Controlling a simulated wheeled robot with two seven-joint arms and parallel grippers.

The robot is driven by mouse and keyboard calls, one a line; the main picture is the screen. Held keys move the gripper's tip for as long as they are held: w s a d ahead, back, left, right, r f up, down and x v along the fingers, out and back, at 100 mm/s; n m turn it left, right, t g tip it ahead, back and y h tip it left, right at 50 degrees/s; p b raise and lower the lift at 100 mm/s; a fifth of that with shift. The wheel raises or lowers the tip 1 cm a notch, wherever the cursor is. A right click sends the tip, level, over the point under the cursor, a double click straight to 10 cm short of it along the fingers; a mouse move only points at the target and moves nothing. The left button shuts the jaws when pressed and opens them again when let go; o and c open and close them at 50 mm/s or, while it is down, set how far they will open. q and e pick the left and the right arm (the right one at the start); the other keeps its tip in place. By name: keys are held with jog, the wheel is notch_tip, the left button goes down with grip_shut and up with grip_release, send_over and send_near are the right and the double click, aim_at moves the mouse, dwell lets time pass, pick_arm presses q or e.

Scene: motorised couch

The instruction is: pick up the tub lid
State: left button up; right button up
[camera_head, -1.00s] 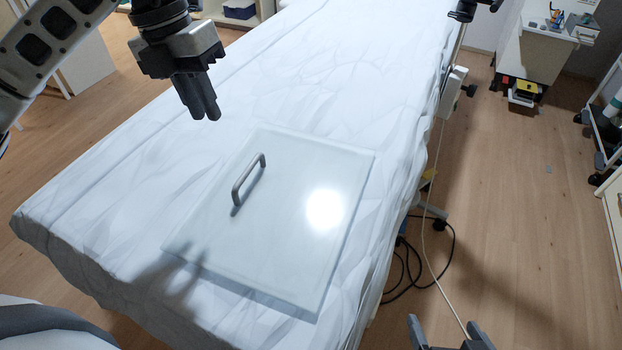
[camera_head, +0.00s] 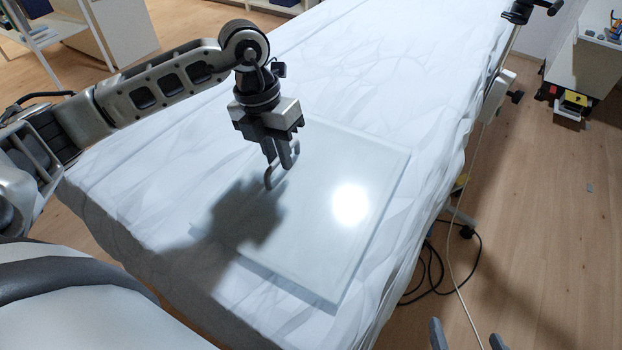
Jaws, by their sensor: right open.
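The tub lid (camera_head: 320,245) is a flat, pale, translucent rectangular panel lying on the white-covered couch, with a bright glare spot on it. Its grey bar handle (camera_head: 270,182) stands up on the left half, partly hidden by my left gripper. My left gripper (camera_head: 279,163) points down at the middle of the handle, its fingers overlapping it in the picture. I cannot tell whether the fingers are closed on the handle or only beside it. My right gripper (camera_head: 468,338) is open and empty at the bottom edge, over the floor to the right of the couch.
The couch (camera_head: 405,60) has a crumpled white cover and fills the middle. Black cables (camera_head: 432,265) lie on the wooden floor to its right. A white cabinet (camera_head: 590,70) stands at the upper right. The floor at the right is mostly clear.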

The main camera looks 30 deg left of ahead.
aim_at(295, 191)
pick_arm(q)
jog(key=shift+d+f, duration=0.1)
jog(key=shift+f, duration=0.65)
grip_shut()
jog(key=shift+r, duration=0.15)
jog(key=shift+r, duration=0.55)
jog(key=s+d+r, duration=0.7)
jog(key=d+r, duration=0.4)
jog(key=d, duration=0.1)
jog(key=shift+r, duration=0.35)
